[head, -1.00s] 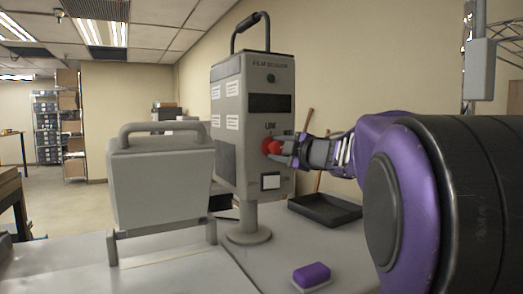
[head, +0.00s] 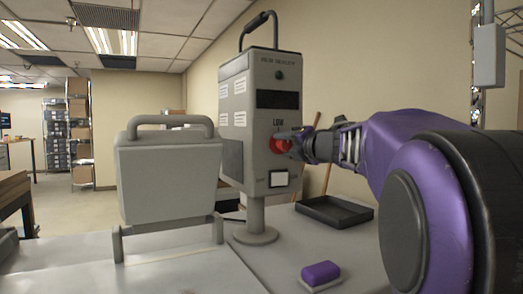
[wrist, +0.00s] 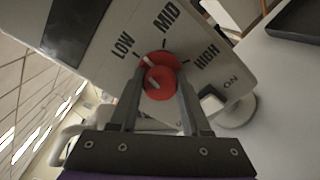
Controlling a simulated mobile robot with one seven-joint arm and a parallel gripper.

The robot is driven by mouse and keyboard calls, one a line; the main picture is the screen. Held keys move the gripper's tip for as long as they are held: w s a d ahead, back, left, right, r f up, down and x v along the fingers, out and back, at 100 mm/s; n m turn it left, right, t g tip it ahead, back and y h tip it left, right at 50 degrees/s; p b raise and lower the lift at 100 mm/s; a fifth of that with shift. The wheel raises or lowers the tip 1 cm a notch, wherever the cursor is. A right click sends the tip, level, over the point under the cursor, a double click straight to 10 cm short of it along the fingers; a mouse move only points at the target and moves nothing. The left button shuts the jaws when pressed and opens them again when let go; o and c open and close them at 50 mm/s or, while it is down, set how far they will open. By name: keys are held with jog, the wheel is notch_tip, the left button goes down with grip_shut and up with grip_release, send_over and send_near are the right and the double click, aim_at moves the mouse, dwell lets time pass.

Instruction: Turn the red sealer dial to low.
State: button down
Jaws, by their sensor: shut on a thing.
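The red sealer dial (head: 281,145) is on the front face of the grey film sealer (head: 233,121), below its dark window. In the wrist view the red dial (wrist: 161,66) has LOW, MID and HIGH printed around it, with a tick for each. Its white mark lies at the LOW tick, on the left side. My gripper (wrist: 160,90) is shut on the dial's knob, one finger on each side. In the head view my gripper (head: 293,143) reaches it from the right and hides part of the dial.
A white ON switch (head: 278,179) sits below the dial. A grey handled box-like unit (head: 168,180) stands to the left. A black tray (head: 335,214) and a purple block (head: 320,272) lie on the table to the right and front.

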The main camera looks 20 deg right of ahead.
jog(key=shift+f+n+b, duration=0.1)
jog(key=shift+n+b, duration=0.35)
jog(key=shift+n, duration=0.55)
jog(key=shift+c, duration=1.9)
grip_release()
